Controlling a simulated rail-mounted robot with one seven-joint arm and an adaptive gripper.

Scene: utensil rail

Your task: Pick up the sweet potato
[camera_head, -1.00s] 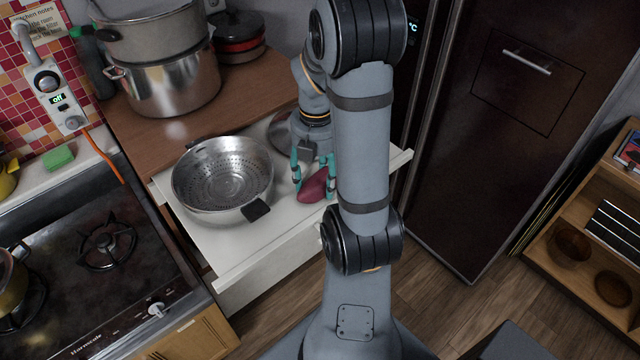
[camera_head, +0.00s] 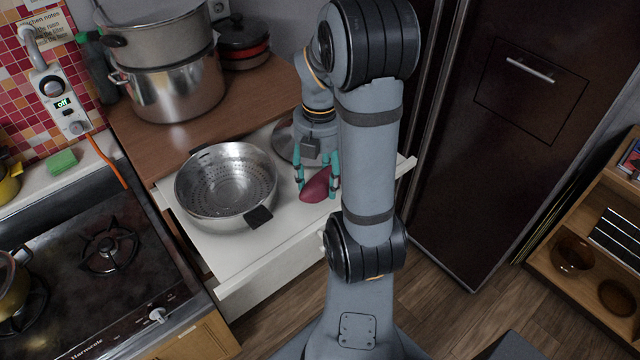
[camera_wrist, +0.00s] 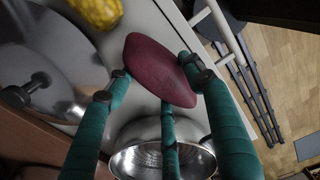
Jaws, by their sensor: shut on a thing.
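The sweet potato (camera_head: 316,186) is dark red-purple and tapered, at the pulled-out white drawer (camera_head: 245,262), right of the metal colander. My gripper (camera_head: 318,181) has teal fingers and is shut on the sweet potato, with fingers on both sides of it. In the wrist view the sweet potato (camera_wrist: 158,70) sits between the fingertips of my gripper (camera_wrist: 160,88). Whether it touches the drawer surface cannot be told. My arm hides part of the drawer's right side.
The steel colander (camera_head: 226,182) stands close left of my gripper. A round metal lid (camera_wrist: 45,70) and a yellow bumpy item (camera_wrist: 97,10) lie near in the wrist view. Stacked pots (camera_head: 170,75) stand on the wooden counter behind. A dark fridge (camera_head: 500,110) bounds the right.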

